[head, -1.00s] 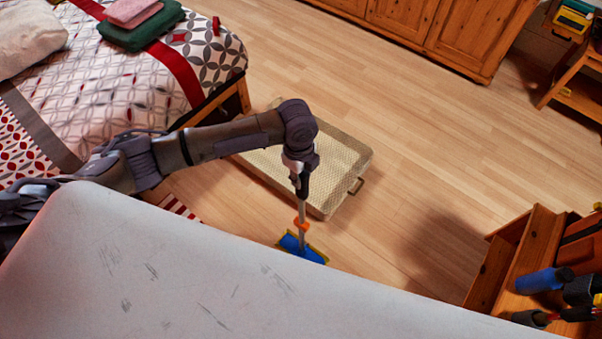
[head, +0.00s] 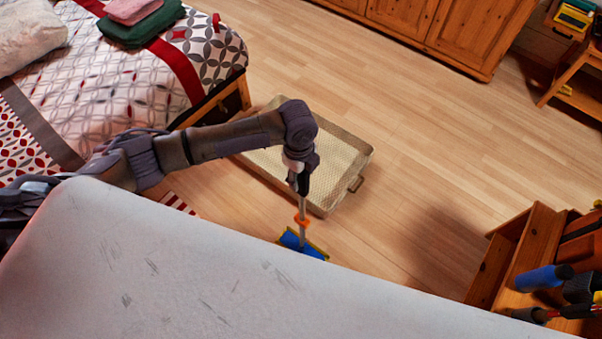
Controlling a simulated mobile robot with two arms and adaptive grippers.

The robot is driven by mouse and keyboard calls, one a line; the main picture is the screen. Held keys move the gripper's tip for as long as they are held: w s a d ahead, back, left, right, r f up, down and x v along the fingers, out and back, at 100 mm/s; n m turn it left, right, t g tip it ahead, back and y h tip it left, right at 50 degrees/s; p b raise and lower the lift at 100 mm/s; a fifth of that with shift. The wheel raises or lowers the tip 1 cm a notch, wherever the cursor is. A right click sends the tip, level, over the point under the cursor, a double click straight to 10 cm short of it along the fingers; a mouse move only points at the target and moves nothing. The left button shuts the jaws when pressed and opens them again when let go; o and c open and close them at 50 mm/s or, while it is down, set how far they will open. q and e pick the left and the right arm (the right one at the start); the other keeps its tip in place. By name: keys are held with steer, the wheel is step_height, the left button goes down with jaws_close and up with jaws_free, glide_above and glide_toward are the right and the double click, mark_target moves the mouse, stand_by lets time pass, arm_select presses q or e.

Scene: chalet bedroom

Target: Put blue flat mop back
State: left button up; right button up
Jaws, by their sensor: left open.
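The blue flat mop (head: 291,239) has its blue head on the wooden floor, with an orange joint and a thin grey pole rising from it. The pole stands close to upright. My left gripper (head: 302,190) points down at the pole's upper visible part. It is open, with the pole at its fingers; the exact gap is too small to see. Part of the mop head is hidden behind my white body at the bottom.
The bed (head: 110,85) is at left. A wooden shelf (head: 520,250) with a blue cylinder (head: 540,279) stands at right. A wooden cabinet (head: 440,30) is at the back. Floor between is clear.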

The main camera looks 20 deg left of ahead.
arm_select(q)
steer(key=r, duration=1.3)
steer(key=shift+w+a+r, duration=0.1)
steer(key=shift+a, duration=0.15)
